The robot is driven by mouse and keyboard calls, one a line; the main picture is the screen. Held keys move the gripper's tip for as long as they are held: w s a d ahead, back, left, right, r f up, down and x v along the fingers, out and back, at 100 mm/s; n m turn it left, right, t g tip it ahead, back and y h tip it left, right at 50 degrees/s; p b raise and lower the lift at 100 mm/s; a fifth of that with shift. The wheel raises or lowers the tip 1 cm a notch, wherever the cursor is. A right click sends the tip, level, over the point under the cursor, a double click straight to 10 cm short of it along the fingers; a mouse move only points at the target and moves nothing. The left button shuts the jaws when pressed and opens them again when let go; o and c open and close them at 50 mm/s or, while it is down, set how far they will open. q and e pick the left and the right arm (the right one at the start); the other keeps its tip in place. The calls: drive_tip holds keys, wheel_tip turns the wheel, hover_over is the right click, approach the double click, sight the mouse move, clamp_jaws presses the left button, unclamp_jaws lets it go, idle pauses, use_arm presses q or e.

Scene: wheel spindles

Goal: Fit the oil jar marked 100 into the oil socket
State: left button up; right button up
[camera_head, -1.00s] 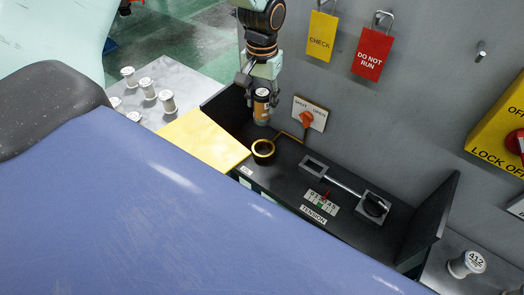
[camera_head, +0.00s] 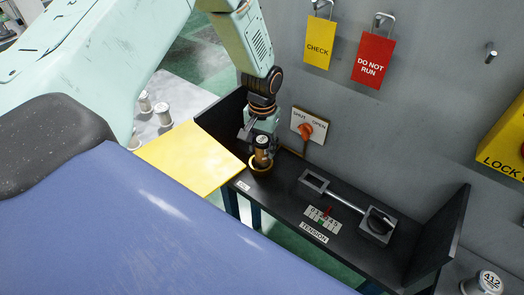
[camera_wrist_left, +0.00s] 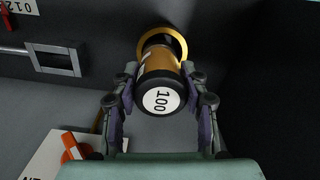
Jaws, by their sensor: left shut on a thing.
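The oil jar (camera_head: 262,150) is amber with a dark cap and a white label. In the left wrist view the jar (camera_wrist_left: 160,88) shows the number 100 on its cap. My left gripper (camera_head: 262,138) is shut on it, with a finger on each side. The oil socket (camera_head: 256,168) is a yellow-rimmed ring on the black shelf. The jar's lower end is at the ring, which also shows behind it in the left wrist view (camera_wrist_left: 174,36). I cannot tell how deep the jar sits. My right gripper is not in view.
A SHUT/OPEN panel with an orange knob (camera_head: 306,130) is on the wall just right of the gripper. The tension slider (camera_head: 345,195) lies to the right on the shelf. A yellow board (camera_head: 185,160) is left of the socket. White spools (camera_head: 162,114) stand at the left.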

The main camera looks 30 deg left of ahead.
sight(261, 138)
use_arm(q)
drive_tip(key=shift+s+f, duration=0.3)
drive_tip(key=shift+f, duration=0.5)
clamp_jaws()
drive_tip(key=shift+s+f, duration=0.2)
drive_tip(key=shift+s, duration=0.1)
drive_tip(key=o, duration=1)
unclamp_jaws()
drive_tip(key=shift+w+f, duration=0.15)
drive_tip(key=shift+f, duration=0.05)
drive_tip(key=o, duration=0.3)
drive_tip(key=shift+w+a+f, duration=0.15)
drive_tip(key=shift+w+a, duration=0.05)
drive_tip(key=shift+w, duration=0.25)
drive_tip(key=shift+s+d+r, duration=0.15)
drive_tip(key=shift+s+r, duration=0.2)
drive_tip(key=shift+r, duration=0.15)
drive_tip(key=r, duration=0.2)
drive_tip(key=w+r, duration=0.1)
drive_tip(key=r, duration=0.6)
drive_tip(key=s+r, duration=0.1)
drive_tip(key=shift+r, duration=0.4)
drive_tip(key=shift+w+r, duration=0.1)
drive_tip(key=shift+r, duration=0.15)
drive_tip(key=shift+w, duration=0.25)
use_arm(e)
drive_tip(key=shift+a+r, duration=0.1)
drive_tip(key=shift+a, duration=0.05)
